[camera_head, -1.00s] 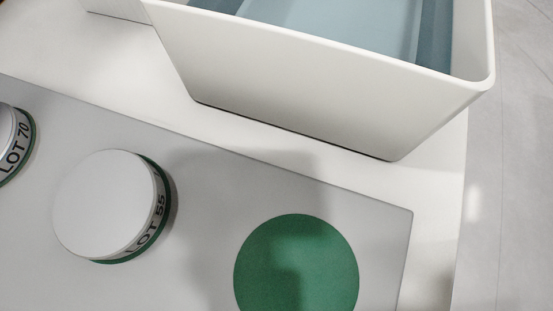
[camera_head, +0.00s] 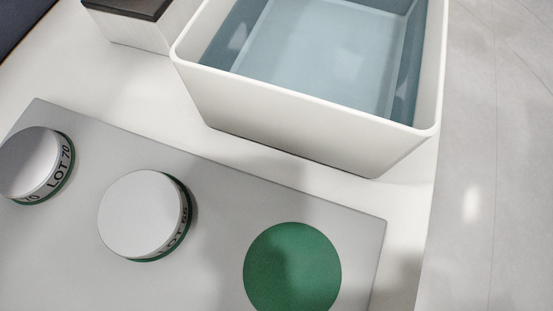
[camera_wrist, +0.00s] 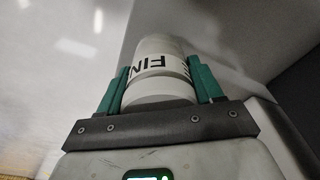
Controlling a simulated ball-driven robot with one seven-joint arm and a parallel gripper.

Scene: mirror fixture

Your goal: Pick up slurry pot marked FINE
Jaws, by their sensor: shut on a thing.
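The slurry pot (camera_wrist: 158,62) is a white cylinder with a band whose visible letters read "FIN"; the rest of its marking is hidden. It shows in the wrist view only. My gripper (camera_wrist: 160,82) is shut on it, with a green finger at each side of the pot. What lies under the pot cannot be told. Neither my gripper nor this pot shows in the head view.
Two white round lidded pots, marked LOT 70 (camera_head: 32,160) and apparently LOT 55 (camera_head: 142,214), stand on a grey board (camera_head: 215,190) beside a bare green disc (camera_head: 292,268). A white bin with a blue inside (camera_head: 290,118) stands behind. A dark-topped box (camera_head: 135,28) is at upper left.

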